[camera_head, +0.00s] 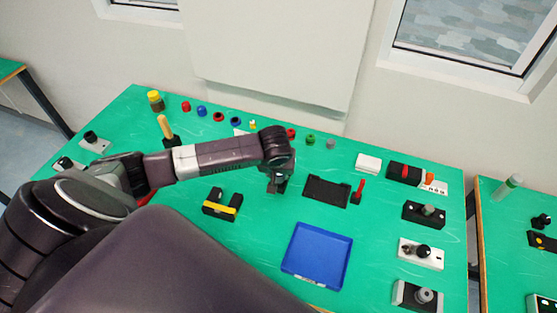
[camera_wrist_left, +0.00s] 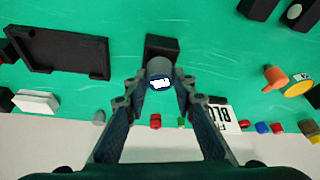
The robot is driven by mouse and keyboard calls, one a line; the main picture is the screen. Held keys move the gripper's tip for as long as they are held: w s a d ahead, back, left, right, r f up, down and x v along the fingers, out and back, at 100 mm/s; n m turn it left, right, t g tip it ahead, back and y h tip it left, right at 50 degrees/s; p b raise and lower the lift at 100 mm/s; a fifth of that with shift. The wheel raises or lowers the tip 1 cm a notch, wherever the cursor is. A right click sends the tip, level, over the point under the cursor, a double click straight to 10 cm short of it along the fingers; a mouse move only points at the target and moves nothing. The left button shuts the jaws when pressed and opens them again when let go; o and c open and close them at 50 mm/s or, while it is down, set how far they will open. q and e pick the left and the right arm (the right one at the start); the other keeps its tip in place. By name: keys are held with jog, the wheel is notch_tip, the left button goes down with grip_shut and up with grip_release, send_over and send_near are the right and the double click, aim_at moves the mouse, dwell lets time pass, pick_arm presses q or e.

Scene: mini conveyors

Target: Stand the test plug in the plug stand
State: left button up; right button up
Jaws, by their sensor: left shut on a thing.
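My left gripper (camera_head: 276,182) is over the middle of the green table, pointing down. In the left wrist view its two fingers (camera_wrist_left: 160,84) are shut on a grey round plug (camera_wrist_left: 159,65) with a white patch on its end, apparently the test plug. A black square block (camera_wrist_left: 162,45), apparently the plug stand, lies directly behind the plug in that view. The plug overlaps the block's edge; I cannot tell whether it is seated in it or held above. In the head view the gripper hides most of both. My right gripper is not in view.
A black tray (camera_head: 327,191) and a small red-topped piece (camera_head: 359,187) are right of the gripper. A blue tray (camera_head: 317,255) lies in front. A black-and-yellow holder (camera_head: 221,204) is to the left. Several small coloured caps line the back; switch boxes (camera_head: 421,253) line the right edge.

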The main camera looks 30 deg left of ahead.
pick_arm(q)
jog(key=shift+f, duration=0.4)
jog(key=o, duration=1.2)
jog(key=shift+r, duration=0.15)
jog(key=v, duration=1.1)
jog(key=shift+s+r, duration=0.2)
jog(key=shift+r, duration=0.15)
